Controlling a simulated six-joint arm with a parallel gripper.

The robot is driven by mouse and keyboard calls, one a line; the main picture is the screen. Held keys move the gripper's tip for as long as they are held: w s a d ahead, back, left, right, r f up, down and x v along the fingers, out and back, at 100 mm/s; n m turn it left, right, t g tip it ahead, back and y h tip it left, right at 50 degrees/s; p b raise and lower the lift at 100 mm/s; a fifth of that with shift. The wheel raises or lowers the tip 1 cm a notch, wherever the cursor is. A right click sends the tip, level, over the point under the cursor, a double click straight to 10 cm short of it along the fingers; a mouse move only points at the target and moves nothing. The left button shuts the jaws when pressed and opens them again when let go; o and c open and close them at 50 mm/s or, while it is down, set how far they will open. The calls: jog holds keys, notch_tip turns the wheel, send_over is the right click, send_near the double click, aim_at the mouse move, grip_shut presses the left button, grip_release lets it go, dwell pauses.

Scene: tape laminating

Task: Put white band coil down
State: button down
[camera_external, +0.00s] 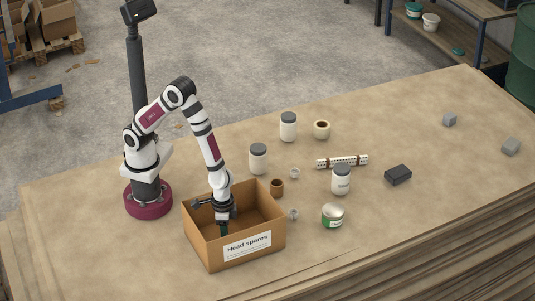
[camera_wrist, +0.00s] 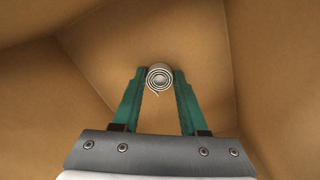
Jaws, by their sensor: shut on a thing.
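In the wrist view, the white band coil (camera_wrist: 159,77) is a small spiral roll between the green fingertips of my gripper (camera_wrist: 158,80). My gripper is shut on it. In the external view, my gripper (camera_external: 224,228) reaches down inside the open cardboard box (camera_external: 205,247) labelled "Head spares". The coil cannot be made out there. In the wrist view, the box's brown inner walls and floor (camera_wrist: 200,40) surround the gripper. Whether the coil touches the floor I cannot tell.
A perforated strip (camera_external: 342,161) and a dark block (camera_external: 398,174) lie farther right. The table's right part is mostly clear.

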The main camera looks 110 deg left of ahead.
jog(key=shift+f, duration=0.1)
jog(key=shift+c, duration=2.2)
grip_release()
notch_tip(320, 180, up, 11)
jog(key=s+a+r+m+y, duration=0.1)
jog(key=s+a+r+m, duration=0.3)
jog(key=s, duration=0.5)
jog(key=s+a+r+m, duration=0.5)
jog(key=s+a+r, duration=0.1)
jog(key=s+a, duration=0.2)
jog(key=shift+s+y, duration=0.4)
jog(key=shift+s, duration=0.4)
jog(key=shift+o, duration=0.6)
